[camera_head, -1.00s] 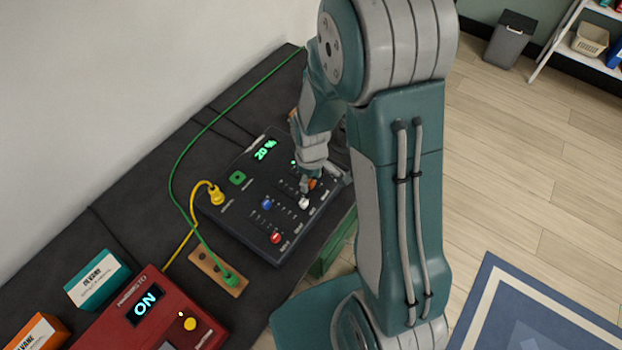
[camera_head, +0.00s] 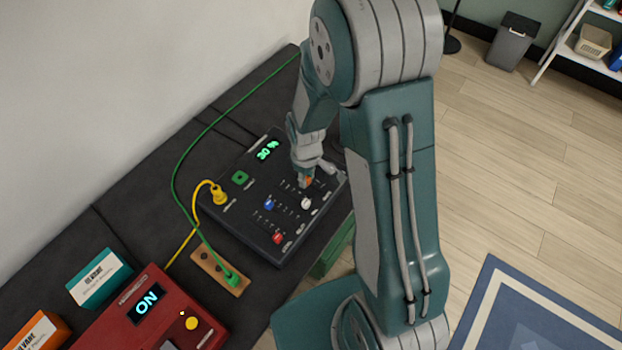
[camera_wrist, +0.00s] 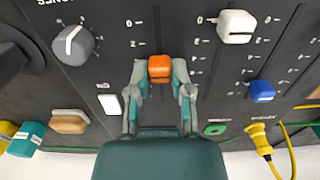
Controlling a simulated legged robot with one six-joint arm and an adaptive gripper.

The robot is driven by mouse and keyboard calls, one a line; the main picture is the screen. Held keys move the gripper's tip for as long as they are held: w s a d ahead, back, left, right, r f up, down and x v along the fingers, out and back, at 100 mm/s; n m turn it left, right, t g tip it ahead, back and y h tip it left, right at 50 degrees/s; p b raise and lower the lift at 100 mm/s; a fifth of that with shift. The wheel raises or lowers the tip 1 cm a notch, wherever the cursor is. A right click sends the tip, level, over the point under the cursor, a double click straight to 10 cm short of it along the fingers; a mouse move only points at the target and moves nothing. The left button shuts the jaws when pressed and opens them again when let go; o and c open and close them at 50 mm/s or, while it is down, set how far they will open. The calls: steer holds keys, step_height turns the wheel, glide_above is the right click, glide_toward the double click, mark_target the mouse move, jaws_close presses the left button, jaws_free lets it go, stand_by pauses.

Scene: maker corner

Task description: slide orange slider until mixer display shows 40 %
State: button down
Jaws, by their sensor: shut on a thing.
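The black mixer (camera_head: 249,222) lies on the dark bench, and its display (camera_head: 267,151) reads 30 % in green. The orange slider (camera_wrist: 160,68) sits between the fingertips of my gripper (camera_wrist: 160,78), which is shut on it. In the head view only a bit of the orange slider (camera_head: 308,181) shows below my gripper (camera_head: 306,178). The white slider (camera_wrist: 237,26) and blue slider (camera_wrist: 261,91) stand to its right in the wrist view.
A grey knob (camera_wrist: 72,45) and a white switch (camera_wrist: 110,104) are left of the gripper in the wrist view. A red box (camera_head: 125,318) reading ON stands nearer.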

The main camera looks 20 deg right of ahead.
steer(key=c, duration=0.5)
jaws_free()
step_height(320, 180, up, 12)
steer(key=shift+f, duration=0.1)
stand_by(0.4)
step_height(320, 180, up, 11)
steer(key=m+t, duration=0.3)
steer(key=m, duration=0.1)
glide_above(307, 178)
steer(key=s, duration=0.7)
steer(key=s+r+m+t, duration=0.1)
steer(key=s+r, duration=0.1)
steer(key=s, duration=0.1)
steer(key=s+r+m, duration=0.1)
steer(key=s+r, duration=0.1)
steer(key=s, duration=0.1)
steer(key=s+d+r+m+t, duration=0.1)
steer(key=s+r, duration=0.1)
steer(key=s, duration=0.1)
steer(key=shift+t, duration=0.3)
